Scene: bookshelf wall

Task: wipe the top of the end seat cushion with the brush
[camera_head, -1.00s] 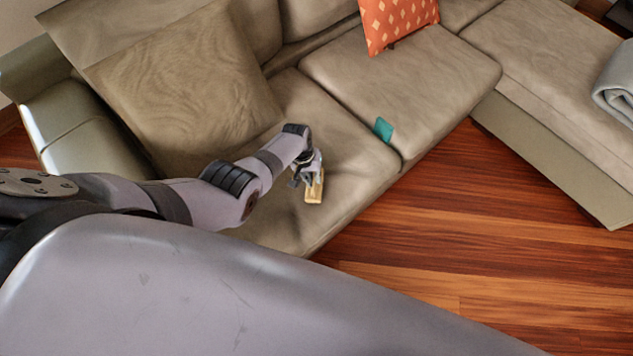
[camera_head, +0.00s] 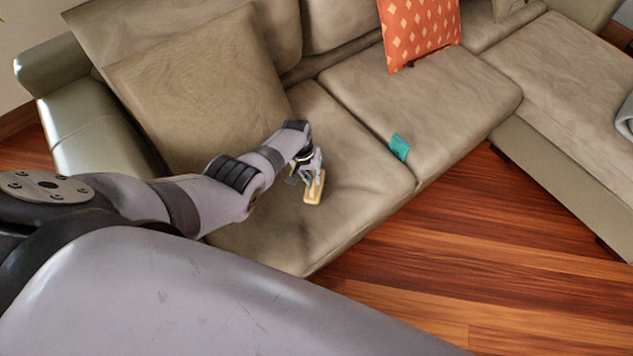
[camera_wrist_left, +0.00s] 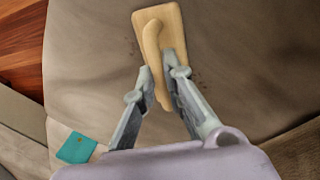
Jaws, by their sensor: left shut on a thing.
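The end seat cushion (camera_head: 345,210) is the taupe sofa cushion nearest the left armrest. My left gripper (camera_head: 308,180) is over this cushion. In the left wrist view my left gripper (camera_wrist_left: 162,80) is shut on the handle of the brush (camera_wrist_left: 160,45), a pale wooden block with a curved grip. The brush also shows in the head view (camera_head: 314,188), on or just above the cushion; I cannot tell if it touches. Small dark specks (camera_wrist_left: 205,78) lie on the fabric around the brush in the left wrist view. My right gripper is not in view.
A teal object (camera_head: 399,147) lies at the seam with the neighbouring cushion (camera_head: 440,100). A large taupe back pillow (camera_head: 195,90) leans behind the end seat. An orange patterned pillow (camera_head: 418,30) stands farther right. Bare wooden floor (camera_head: 450,260) lies before the sofa.

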